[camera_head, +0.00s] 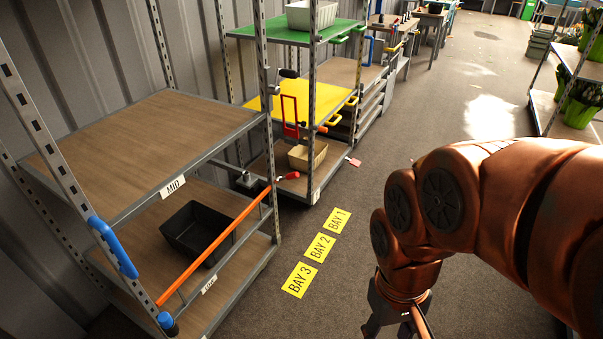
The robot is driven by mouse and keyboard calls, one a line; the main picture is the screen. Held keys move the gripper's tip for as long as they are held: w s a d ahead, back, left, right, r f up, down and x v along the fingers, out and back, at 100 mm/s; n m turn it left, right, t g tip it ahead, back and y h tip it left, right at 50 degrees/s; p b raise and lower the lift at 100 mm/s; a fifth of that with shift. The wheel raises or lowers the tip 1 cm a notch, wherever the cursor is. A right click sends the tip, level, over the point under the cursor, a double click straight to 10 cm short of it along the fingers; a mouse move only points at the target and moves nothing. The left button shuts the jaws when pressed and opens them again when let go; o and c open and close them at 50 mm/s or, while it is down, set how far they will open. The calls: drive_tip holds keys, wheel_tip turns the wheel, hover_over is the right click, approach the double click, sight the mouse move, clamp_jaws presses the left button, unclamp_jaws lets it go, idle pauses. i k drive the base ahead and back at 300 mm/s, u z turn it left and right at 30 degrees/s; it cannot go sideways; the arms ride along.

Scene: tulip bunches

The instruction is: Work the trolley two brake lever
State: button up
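Shelf trolleys stand in a row along the left wall. No marking lets me tell which is trolley two. The nearest has wooden shelves (120,135) and a MID label. The one behind has a green top shelf (285,31) and a yellow shelf (288,100). A small red pedal-like piece (353,161) sticks out low at its front right corner, and a red-ended grip (290,176) shows low at its left; I cannot tell which is a brake lever. My gripper (398,325) points down at the bottom edge, apart from the trolleys, its fingertips cut off.
An orange bar (215,243) slants across the near trolley's lower shelf, beside a black bin (196,233). Yellow BAY signs (320,247) lie on open floor. A rack with potted plants (580,105) stands at right.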

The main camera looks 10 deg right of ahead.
sight(289, 176)
drive_tip(key=z, duration=0.05)
drive_tip(key=k, duration=0.55)
drive_tip(key=u, duration=0.6)
drive_tip(key=i, duration=1.05)
drive_tip(key=u, duration=0.55)
